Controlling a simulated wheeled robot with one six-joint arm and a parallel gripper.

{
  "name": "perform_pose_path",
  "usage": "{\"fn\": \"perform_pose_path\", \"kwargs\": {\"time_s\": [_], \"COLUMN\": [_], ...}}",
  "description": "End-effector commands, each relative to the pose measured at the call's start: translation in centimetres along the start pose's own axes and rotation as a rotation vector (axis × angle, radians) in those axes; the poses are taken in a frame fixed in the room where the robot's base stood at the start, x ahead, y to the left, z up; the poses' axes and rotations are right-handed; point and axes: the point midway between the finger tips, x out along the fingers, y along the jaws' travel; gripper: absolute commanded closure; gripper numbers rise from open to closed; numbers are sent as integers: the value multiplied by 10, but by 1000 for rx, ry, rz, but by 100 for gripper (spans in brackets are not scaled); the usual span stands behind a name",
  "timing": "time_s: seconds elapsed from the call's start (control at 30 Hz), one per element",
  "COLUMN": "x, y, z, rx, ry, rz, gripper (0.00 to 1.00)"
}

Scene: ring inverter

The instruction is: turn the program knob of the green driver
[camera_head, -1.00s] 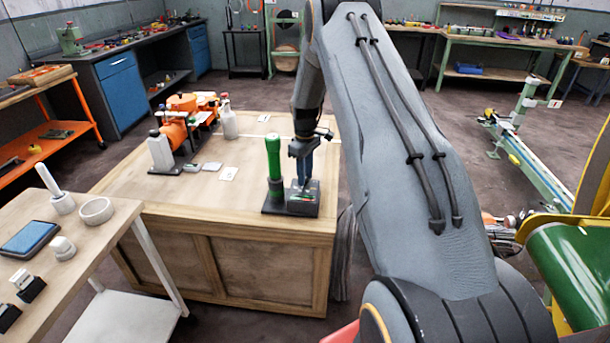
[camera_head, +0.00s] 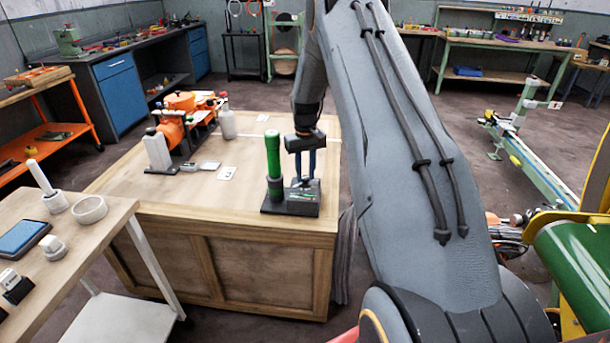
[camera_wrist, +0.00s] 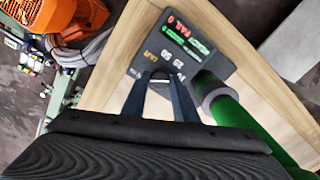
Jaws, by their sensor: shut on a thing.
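The green driver (camera_head: 273,155) stands upright on its dark base (camera_head: 275,207) at the right front of the wooden crate-like bench. It also shows in the wrist view (camera_wrist: 232,115). Beside it a dark control box (camera_head: 308,202) carries red, green and orange lettering and scale numbers, clearer in the wrist view (camera_wrist: 180,38). My gripper (camera_head: 303,178) points down over this box. In the wrist view its fingertips (camera_wrist: 160,80) close around the program knob (camera_wrist: 160,79), of which only a small pale part shows. The fingers hide the rest.
An orange machine (camera_head: 180,115), a white bottle (camera_head: 158,150) and pale cards (camera_head: 227,173) stand farther back on the bench (camera_head: 190,190). A side table (camera_head: 110,212) with small parts is at the left. The bench middle is clear.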

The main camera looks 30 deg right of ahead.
Motion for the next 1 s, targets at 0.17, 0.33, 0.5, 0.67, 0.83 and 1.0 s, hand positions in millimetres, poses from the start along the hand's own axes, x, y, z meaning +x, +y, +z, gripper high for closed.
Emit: {"fn": "perform_pose_path", "kwargs": {"time_s": [0.17, 0.33, 0.5, 0.67, 0.83, 1.0], "x": [-1, -1, -1, -1, -1, -1], "y": [0, 0, 0, 0, 0, 0], "z": [-1, -1, -1, -1, -1, 0], "rx": [58, 81, 86, 85, 85, 84], "ry": [2, 2, 2, 2, 2, 1], "rz": [0, 0, 0, 0, 0, 0], "gripper": [96, 96, 96, 96, 56, 56]}}
